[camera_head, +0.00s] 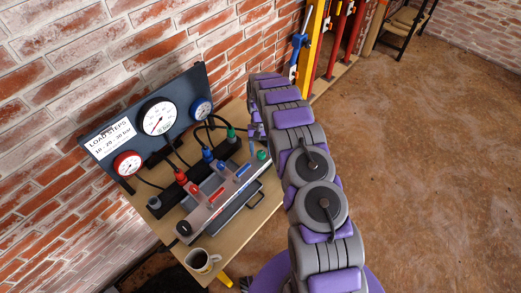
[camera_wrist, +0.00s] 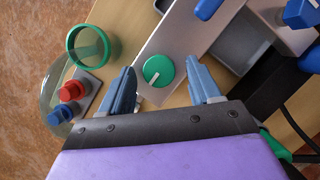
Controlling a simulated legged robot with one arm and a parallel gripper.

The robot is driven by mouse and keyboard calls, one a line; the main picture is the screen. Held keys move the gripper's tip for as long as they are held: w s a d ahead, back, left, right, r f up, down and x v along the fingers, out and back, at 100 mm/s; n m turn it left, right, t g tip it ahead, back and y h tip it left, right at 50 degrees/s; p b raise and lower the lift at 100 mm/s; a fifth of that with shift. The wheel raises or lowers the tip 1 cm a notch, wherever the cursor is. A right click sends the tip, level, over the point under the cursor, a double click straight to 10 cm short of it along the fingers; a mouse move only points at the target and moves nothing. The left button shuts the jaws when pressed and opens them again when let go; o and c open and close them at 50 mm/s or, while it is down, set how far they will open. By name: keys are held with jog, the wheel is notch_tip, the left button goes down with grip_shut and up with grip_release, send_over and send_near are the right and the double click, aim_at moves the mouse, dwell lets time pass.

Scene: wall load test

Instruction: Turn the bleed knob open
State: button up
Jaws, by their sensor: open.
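The green round knob (camera_wrist: 158,71), which I take for the bleed knob, has a white pointer line. It sits on the end of a light grey block (camera_wrist: 172,35). The line points toward the lower left. My gripper (camera_wrist: 161,66) is open, with one blue-grey finger on each side of the knob and a gap visible on both sides. In the head view the green knob (camera_head: 262,155) shows at the right end of the grey panel (camera_head: 215,198), just below my gripper (camera_head: 257,130).
A board (camera_head: 92,142) with several dials stands behind the panel. Red levers (camera_head: 194,191) and hoses are close by. A mug (camera_head: 201,261) stands at the table's front. A green ring (camera_wrist: 88,45), a red button (camera_wrist: 72,91) and a blue button (camera_wrist: 59,116) lie left of the knob.

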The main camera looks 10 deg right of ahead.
jog(key=a+p+v, duration=0.1)
jog(key=p+v, duration=0.6)
jog(key=v, duration=0.9)
jog(key=shift+d+r+p, duration=0.4)
jog(key=shift+d+r, duration=0.05)
jog(key=shift+d, duration=0.05)
jog(key=shift+w, duration=0.15)
